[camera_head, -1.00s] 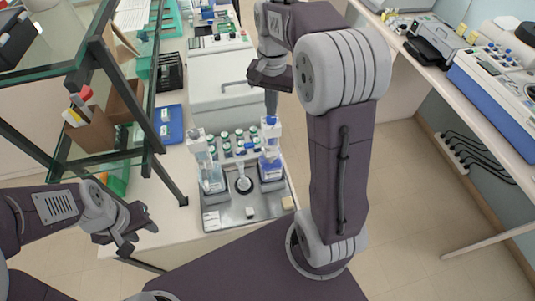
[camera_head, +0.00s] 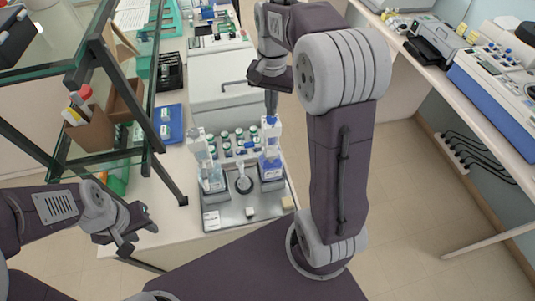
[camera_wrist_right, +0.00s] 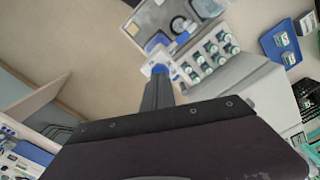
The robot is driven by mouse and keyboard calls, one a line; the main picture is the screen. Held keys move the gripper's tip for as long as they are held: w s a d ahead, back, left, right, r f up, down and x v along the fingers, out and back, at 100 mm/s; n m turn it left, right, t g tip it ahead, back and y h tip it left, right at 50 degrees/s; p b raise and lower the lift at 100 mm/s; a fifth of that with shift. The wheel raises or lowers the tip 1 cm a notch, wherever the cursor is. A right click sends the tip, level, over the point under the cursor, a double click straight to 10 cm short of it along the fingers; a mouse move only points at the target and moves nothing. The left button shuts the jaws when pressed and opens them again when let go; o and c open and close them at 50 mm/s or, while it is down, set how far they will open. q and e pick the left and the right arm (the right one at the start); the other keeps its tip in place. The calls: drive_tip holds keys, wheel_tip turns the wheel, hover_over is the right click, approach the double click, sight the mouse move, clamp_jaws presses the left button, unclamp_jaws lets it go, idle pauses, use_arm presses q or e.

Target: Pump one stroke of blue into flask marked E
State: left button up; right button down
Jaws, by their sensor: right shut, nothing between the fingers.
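A pump bottle with blue liquid (camera_head: 270,164) stands at the right of a grey tray (camera_head: 236,216). It also shows in the right wrist view (camera_wrist_right: 158,44), under the fingertips. A second pump bottle (camera_head: 211,177) with paler liquid stands at the left of the tray. A small flask (camera_head: 243,183) stands between the two; I cannot read a letter on it. My right gripper (camera_head: 271,112) points down with its shut fingers directly over the blue bottle's pump head, touching or nearly so; it holds nothing. My left gripper (camera_head: 137,232) is off to the left, away from the tray, apparently with its fingers apart.
Several small green-and-white capped jars (camera_head: 240,142) stand behind the bottles. A white label card (camera_head: 211,220) and a small white block (camera_head: 250,211) lie at the tray's front. A glass shelf (camera_head: 120,156) is at the left.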

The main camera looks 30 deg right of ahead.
sight(271, 120)
drive_tip(key=shift+f+b, duration=1.8)
drive_tip(key=shift+f, duration=0.95)
wheel_tip(271, 120, up, 6)
drive_tip(key=p, duration=0.6)
drive_tip(key=shift+f, duration=0.1)
wheel_tip(271, 120, up, 5)
drive_tip(key=p, duration=0.5)
